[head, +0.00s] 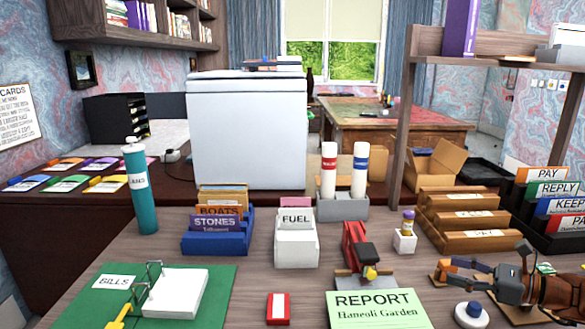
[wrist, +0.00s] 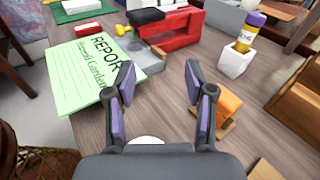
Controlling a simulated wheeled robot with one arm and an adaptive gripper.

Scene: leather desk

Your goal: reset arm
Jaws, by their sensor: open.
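My gripper (head: 456,272) is at the right front of the desk in the head view, low over the wood, its fingers pointing left. In the wrist view my gripper (wrist: 160,76) is open, with its two purple-padded fingers wide apart and nothing between them. The green report sheet (head: 375,311) lies left of it; it also shows in the wrist view (wrist: 85,75). A red device on a grey base (head: 356,249) stands ahead of the fingers in the wrist view (wrist: 180,35). An orange block (wrist: 230,103) is just right of the right finger.
A white cup (head: 404,241) holding a yellow-and-purple item stands behind my gripper. Wooden trays (head: 468,221) and labelled folders (head: 552,190) crowd the right side. A round white-topped object (head: 470,313) is at the front. A green mat (head: 110,292) lies far left.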

